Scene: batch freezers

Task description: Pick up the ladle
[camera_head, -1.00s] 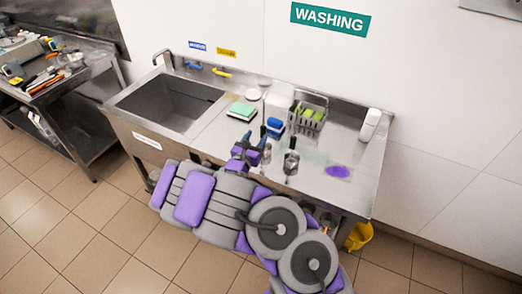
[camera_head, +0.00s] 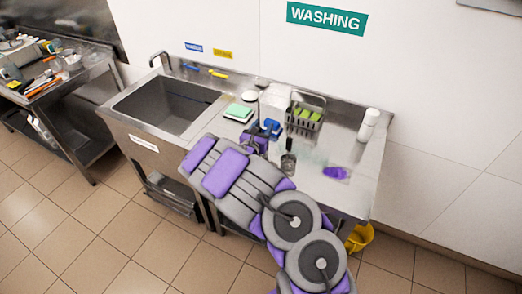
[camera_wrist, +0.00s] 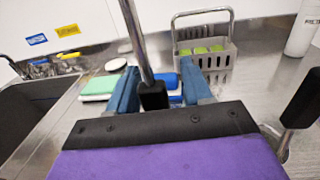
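My gripper (camera_wrist: 160,92) is open, its two blue fingers above the right part of the counter. Between them is the black end of a long tool with a metal shaft (camera_wrist: 135,40). The shaft rises out of the top of the wrist view, so its head is hidden there, and a gap shows beside the black end. It looks like the ladle, but I cannot be sure. A second tool with a black handle (camera_wrist: 304,97) stands to the right, apart from the fingers. In the head view this second tool (camera_head: 288,161) has a metallic lower part.
A metal basket (camera_head: 305,114) with green items stands behind. A blue item (camera_head: 271,127), a green sponge (camera_head: 239,110) and a white bottle (camera_head: 369,125) are nearby. The sink (camera_head: 167,103) is left. A purple cloth or patch (camera_head: 335,172) lies on the right.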

